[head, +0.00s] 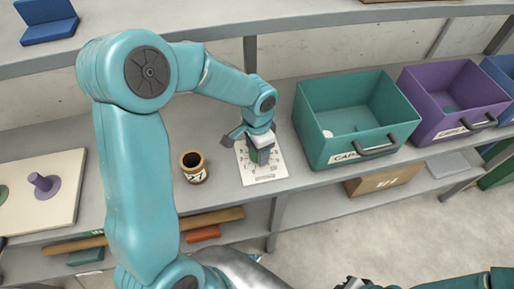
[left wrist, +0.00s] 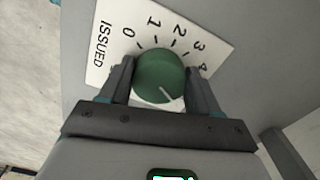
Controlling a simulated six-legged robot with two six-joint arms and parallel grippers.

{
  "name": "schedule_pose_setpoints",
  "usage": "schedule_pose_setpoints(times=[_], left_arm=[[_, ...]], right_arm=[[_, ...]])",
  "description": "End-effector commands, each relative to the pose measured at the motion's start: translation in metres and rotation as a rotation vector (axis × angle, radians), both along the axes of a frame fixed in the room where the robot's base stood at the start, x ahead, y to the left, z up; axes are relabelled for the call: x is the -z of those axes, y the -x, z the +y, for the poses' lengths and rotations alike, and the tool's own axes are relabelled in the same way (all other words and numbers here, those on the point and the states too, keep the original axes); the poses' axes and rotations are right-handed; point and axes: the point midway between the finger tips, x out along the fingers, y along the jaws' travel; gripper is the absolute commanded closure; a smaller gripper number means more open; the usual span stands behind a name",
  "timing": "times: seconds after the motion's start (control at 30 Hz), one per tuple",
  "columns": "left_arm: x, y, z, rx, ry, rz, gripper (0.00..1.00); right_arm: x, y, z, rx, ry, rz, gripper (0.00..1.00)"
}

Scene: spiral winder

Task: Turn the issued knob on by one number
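The green knob (left wrist: 160,76) sits on a white dial plate (left wrist: 104,72) lettered ISSUED, with 0, 1, 2, 3 and a partly covered 4 in view. The knob's white mark points down and slightly right in the left wrist view, away from 0 to 3; the number there is hidden. My left gripper (left wrist: 160,72) has one finger on each side of the knob, apparently touching it. In the head view the plate (head: 264,177) lies on the shelf, and my left gripper (head: 259,147) is over the knob. Dark parts of my right gripper (head: 365,284) show at the bottom edge.
A brown labelled jar (head: 195,175) stands left of the plate. A teal bin (head: 325,152) and a purple bin (head: 435,122) stand to the right. A board with a purple peg (head: 43,186) lies far left. A lower shelf holds boxes and a rod.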

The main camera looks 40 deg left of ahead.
Motion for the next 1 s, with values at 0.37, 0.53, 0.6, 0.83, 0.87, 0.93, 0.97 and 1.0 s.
schedule_pose_setpoints(times=[0.37,0.53,0.6,0.83,0.87,0.93,0.97,1.0], left_arm=[[-0.001,0.0,0.0,-0.001,0.0,0.0,0.13],[-0.024,-0.001,0.0,-0.001,-0.001,-0.005,0.13],[-0.038,-0.001,0.0,-0.001,-0.001,-0.005,0.13],[-0.07,-0.001,0.0,0.0,-0.001,-0.004,0.13],[-0.072,-0.001,0.0,0.001,0.0,-0.002,0.13],[-0.074,0.0,-0.001,0.001,0.0,0.0,0.13],[-0.075,0.0,-0.001,0.001,0.001,0.0,0.13],[-0.075,0.0,-0.001,0.001,0.0,0.001,0.13]], right_arm=[[0.0,0.0,0.0,0.0,0.0,0.0,1.0],[-0.002,0.0,0.0,0.0,0.0,0.0,1.0],[-0.003,0.0,0.0,0.0,0.0,0.0,1.0],[-0.004,0.0,0.0,0.0,0.0,0.0,1.0],[-0.004,0.0,0.0,0.0,0.0,0.0,1.0],[-0.004,0.0,0.0,0.0,0.0,0.0,1.0],[-0.004,0.0,0.0,0.0,0.0,0.0,1.0],[-0.004,0.0,0.0,0.0,0.0,0.0,1.0]])
